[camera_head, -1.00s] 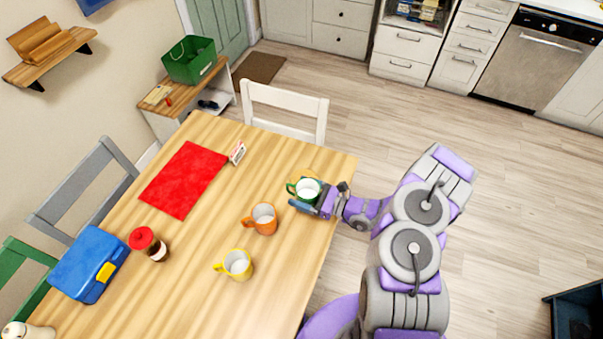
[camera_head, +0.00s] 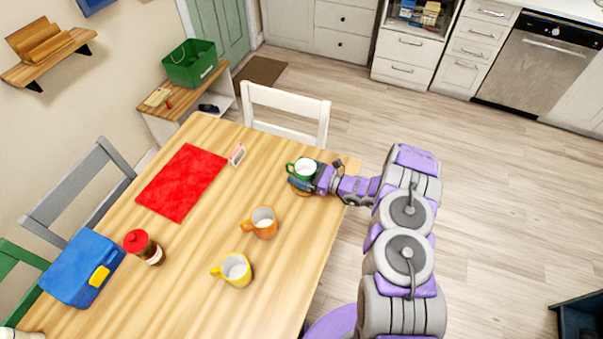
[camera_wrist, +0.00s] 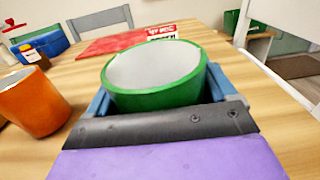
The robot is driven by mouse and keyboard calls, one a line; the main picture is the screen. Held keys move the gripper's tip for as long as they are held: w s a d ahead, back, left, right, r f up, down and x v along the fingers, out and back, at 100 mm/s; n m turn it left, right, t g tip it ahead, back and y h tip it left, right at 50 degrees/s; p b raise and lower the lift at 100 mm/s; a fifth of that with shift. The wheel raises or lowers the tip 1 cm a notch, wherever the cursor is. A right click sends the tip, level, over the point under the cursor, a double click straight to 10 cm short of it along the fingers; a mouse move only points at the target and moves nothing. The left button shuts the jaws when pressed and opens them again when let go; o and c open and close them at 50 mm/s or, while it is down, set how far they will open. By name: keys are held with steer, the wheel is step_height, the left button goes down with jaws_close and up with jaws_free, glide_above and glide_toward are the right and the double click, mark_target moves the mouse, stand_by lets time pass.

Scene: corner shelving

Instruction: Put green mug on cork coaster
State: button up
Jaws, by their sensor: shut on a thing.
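The green mug (camera_head: 305,169) is upright, with a white inside, near the table's far right corner. My gripper (camera_head: 304,181) is shut around it from the right. The mug also fills the middle of the wrist view (camera_wrist: 155,99), with blue fingers on both sides. A small brown edge, which looks like the cork coaster (camera_head: 303,193), shows just below the gripper in the head view. The mug and gripper hide the rest of it. I cannot tell whether the mug touches it or hangs above it.
An orange mug (camera_head: 262,221) and a yellow mug (camera_head: 235,269) stand nearer on the wooden table. A white chair (camera_head: 287,103) stands behind.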

steer(key=shift+f, duration=0.15)
steer(key=o, duration=1.1)
steer(key=shift+o, duration=0.2)
steer(key=p+v, duration=0.2)
steer(key=v, duration=1)
steer(key=shift+d, duration=0.1)
steer(key=s+a+r+n+g+h, duration=0.1)
steer(key=s+a+r+n+g, duration=0.35)
steer(key=r, duration=0.45)
steer(key=s+a+r+n+g+h, duration=0.1)
steer(key=s+a+r+n+g, duration=0.4)
steer(key=r, duration=0.3)
steer(key=s+a+r+n+g+h, duration=0.1)
steer(key=s+a+r+n+g, duration=0.2)
steer(key=s+r+n, duration=0.45)
steer(key=s+d+r+n+h, duration=0.25)
steer(key=s+r+h, duration=0.35)
steer(key=s, duration=0.5)
steer(key=s+d+r+n+t+h, duration=0.2)
steer(key=s+d+h, duration=0.5)
steer(key=s+d, duration=0.4)
steer(key=shift+s+d+r+n+t, duration=0.3)
steer(key=shift+s+d+n+t, duration=0.05)
steer(key=shift+d+n+t, duration=0.35)
